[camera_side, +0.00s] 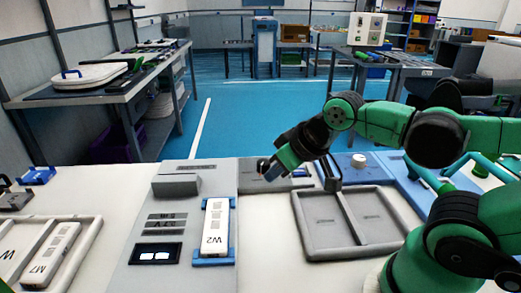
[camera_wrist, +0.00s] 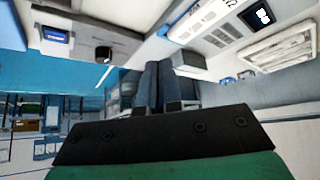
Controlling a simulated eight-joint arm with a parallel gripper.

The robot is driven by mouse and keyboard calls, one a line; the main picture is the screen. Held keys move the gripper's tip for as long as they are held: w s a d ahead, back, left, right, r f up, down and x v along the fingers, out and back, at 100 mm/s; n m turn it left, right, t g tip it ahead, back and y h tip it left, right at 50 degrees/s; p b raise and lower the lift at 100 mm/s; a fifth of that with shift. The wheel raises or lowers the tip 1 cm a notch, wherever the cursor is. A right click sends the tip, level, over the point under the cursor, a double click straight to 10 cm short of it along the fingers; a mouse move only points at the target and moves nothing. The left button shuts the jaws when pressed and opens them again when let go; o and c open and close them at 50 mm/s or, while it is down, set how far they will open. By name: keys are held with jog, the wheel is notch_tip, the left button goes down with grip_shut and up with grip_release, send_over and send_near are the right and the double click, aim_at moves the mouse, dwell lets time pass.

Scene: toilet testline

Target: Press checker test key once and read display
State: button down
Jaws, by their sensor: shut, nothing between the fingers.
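The checker is a grey panel (camera_side: 140,273) on the white table, left of centre in the side view. Its dark display (camera_side: 155,253) shows two pale lit squares, with no readable text; it also shows in the wrist view (camera_wrist: 262,17). A white unit marked W2 (camera_side: 214,230) lies in a blue-ended holder on the panel. A raised grey block (camera_side: 176,185) stands at the panel's far end. My gripper (camera_side: 268,172) is shut and empty, low over the grey fixture right of the panel; its fingers also show in the wrist view (camera_wrist: 158,92). I cannot tell which part is the test key.
A grey divided tray (camera_side: 308,250) lies right of the checker. A dark upright post (camera_side: 332,174) stands close right of my gripper. A blue fixture with a white round knob (camera_side: 358,160) is behind the tray. Another tray holds a unit marked M7 (camera_side: 50,253) at left.

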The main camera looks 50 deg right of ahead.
jog(key=m+t+h, duration=0.1)
jog(key=m+t, duration=0.1)
jog(key=m, duration=0.9)
send_over(301, 172)
jog(key=shift+s+a+f, duration=0.1)
jog(key=shift+f, duration=0.3)
jog(key=shift+f, duration=0.1)
jog(key=shift+f, duration=4.35)
jog(key=shift+f, duration=0.1)
jog(key=shift+f, duration=0.25)
jog(key=shift+r, duration=0.15)
